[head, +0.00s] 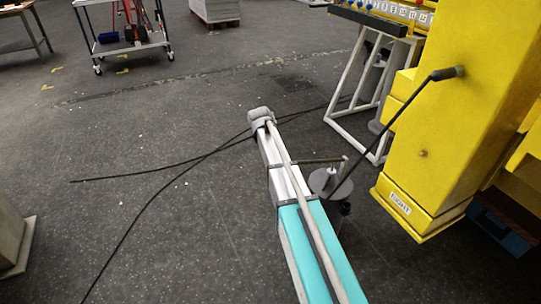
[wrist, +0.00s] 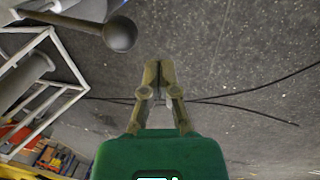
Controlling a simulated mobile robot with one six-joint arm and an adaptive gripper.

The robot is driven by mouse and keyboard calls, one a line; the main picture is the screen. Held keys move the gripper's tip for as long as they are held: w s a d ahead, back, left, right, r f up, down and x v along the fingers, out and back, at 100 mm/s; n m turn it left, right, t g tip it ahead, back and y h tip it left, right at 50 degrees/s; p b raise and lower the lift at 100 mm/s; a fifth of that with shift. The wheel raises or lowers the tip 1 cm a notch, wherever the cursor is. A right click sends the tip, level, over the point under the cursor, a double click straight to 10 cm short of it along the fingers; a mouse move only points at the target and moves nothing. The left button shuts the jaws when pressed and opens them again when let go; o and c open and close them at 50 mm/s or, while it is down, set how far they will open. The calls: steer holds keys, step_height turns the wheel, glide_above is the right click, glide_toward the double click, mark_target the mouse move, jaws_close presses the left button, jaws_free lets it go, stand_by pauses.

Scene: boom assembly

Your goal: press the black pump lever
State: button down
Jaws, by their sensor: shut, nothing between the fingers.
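The black lever (head: 391,121) is a long thin rod with a thick black grip (head: 447,73) at its upper end. It leans up to the right in the head view, in front of a yellow column, and its lower end is near a grey disc (head: 325,183). In the wrist view a dark ball (wrist: 119,34) on a grey rod shows at upper left, apart from my gripper; I cannot tell whether it is part of this lever. My gripper (wrist: 154,66) has its tan fingertips together and empty above the floor. I cannot make out the gripper in the head view.
The yellow column (head: 465,110) stands close at right, with a white-framed stand (head: 352,88) behind it. A long teal and white beam (head: 293,195) reaches up the middle of the head view. Dark cables (head: 150,172) cross the floor. The floor at left is mostly clear.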

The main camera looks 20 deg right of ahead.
steer(key=shift+r, duration=0.1)
stand_by(0.3)
steer(key=w+d+r+y+p, duration=0.1)
steer(key=d+r+y+p, duration=0.1)
steer(key=d+r+p, duration=0.5)
step_height(320, 180, up, 4)
steer(key=p, duration=0.4)
steer(key=shift+f+g+y, duration=0.15)
steer(key=shift+g+y, duration=0.15)
steer(key=shift+f, duration=0.1)
step_height(320, 180, down, 14)
steer(key=b, duration=1.3)
steer(key=shift+w+a+b, duration=0.1)
steer(key=shift+b, duration=0.25)
stand_by(0.5)
